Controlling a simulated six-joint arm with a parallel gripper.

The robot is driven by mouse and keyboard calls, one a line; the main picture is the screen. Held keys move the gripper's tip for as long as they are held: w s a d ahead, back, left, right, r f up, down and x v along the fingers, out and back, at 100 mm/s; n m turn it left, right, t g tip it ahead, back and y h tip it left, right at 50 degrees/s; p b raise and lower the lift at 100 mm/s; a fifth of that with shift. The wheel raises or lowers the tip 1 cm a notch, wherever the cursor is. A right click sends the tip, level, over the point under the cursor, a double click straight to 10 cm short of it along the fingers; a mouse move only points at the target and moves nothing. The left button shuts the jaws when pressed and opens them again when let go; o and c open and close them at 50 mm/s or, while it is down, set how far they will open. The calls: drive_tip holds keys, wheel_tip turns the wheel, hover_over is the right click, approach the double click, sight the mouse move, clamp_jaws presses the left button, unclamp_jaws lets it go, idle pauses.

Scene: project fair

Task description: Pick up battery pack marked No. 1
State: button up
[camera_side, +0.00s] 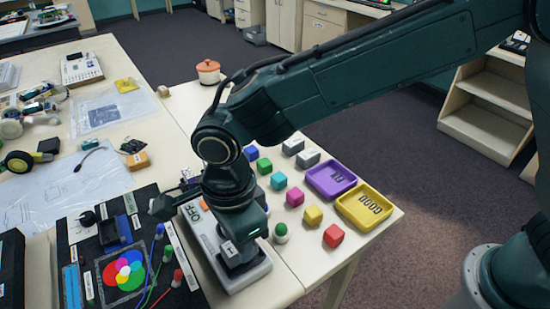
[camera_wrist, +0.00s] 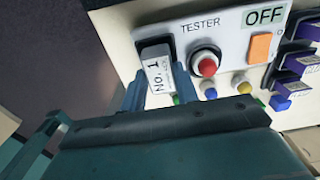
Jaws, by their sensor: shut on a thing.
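The battery pack marked No. 1 (camera_wrist: 156,68) shows in the wrist view as a small block with a white label and a grey end. My gripper (camera_wrist: 159,84) is shut on it, with one teal finger on each side. In the side view my gripper (camera_side: 238,262) is low over the tester (camera_side: 204,232), and my wrist hides most of the pack.
The tester has a red button (camera_wrist: 206,63), an orange switch (camera_wrist: 260,47) and an OFF sign (camera_wrist: 265,16). Dark blue packs (camera_wrist: 297,62) stand at its right. Coloured cubes, a purple tray (camera_side: 331,179) and a yellow tray (camera_side: 364,206) lie to the right. A black board (camera_side: 125,275) lies left.

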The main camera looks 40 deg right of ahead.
wheel_tip(320, 180, up, 18)
drive_tip(key=shift+r, duration=0.25)
idle(0.3)
drive_tip(key=shift+d, duration=0.1)
idle(0.4)
